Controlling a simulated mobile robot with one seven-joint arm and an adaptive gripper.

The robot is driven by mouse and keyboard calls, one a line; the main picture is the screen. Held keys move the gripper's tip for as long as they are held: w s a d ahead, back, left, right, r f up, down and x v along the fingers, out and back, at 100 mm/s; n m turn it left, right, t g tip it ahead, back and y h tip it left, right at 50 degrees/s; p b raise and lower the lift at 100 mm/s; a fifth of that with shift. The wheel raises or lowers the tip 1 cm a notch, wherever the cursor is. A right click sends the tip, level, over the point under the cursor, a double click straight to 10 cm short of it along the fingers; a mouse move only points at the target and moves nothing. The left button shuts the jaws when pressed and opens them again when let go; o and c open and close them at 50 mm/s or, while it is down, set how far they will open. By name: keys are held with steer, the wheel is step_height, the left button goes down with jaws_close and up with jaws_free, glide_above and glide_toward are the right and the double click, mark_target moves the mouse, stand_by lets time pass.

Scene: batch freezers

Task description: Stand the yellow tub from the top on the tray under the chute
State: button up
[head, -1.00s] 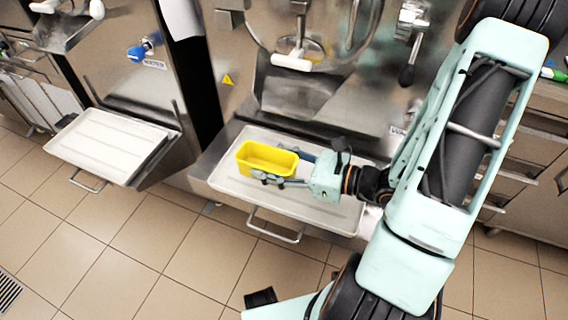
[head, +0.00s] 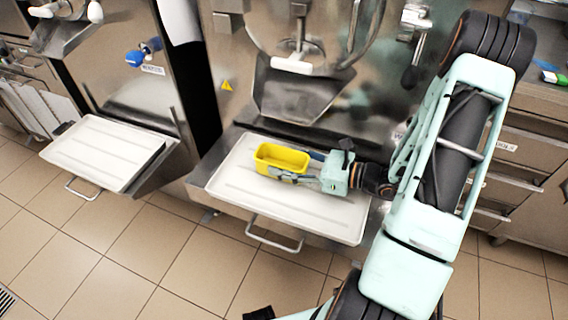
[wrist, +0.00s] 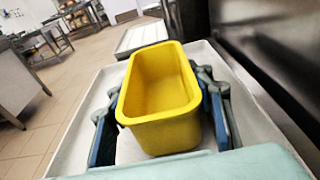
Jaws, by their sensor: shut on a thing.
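The yellow tub (head: 281,161) is upright, open at the top and empty. My gripper (head: 296,166) is shut on it, with one finger along each long side; both fingers also show in the wrist view, where the tub (wrist: 160,95) fills the middle. The tub is over the left back part of the white tray (head: 240,193). Whether its base touches the tray cannot be told. The steel chute (head: 293,95) is on the machine front, behind and above the tub.
A second machine at the left has its own white tray (head: 104,152), which is empty. A wire handle (head: 272,238) sticks out in front of the near tray. Steel drawers (head: 505,185) stand at the right. The near tray's front part is clear.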

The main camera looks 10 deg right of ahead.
steer(key=shift+f, duration=0.25)
steer(key=o, duration=1.3)
steer(key=shift+r, duration=0.1)
steer(key=shift+r, duration=0.2)
steer(key=p+v, duration=0.2)
steer(key=v, duration=1)
steer(key=shift+r, duration=0.1)
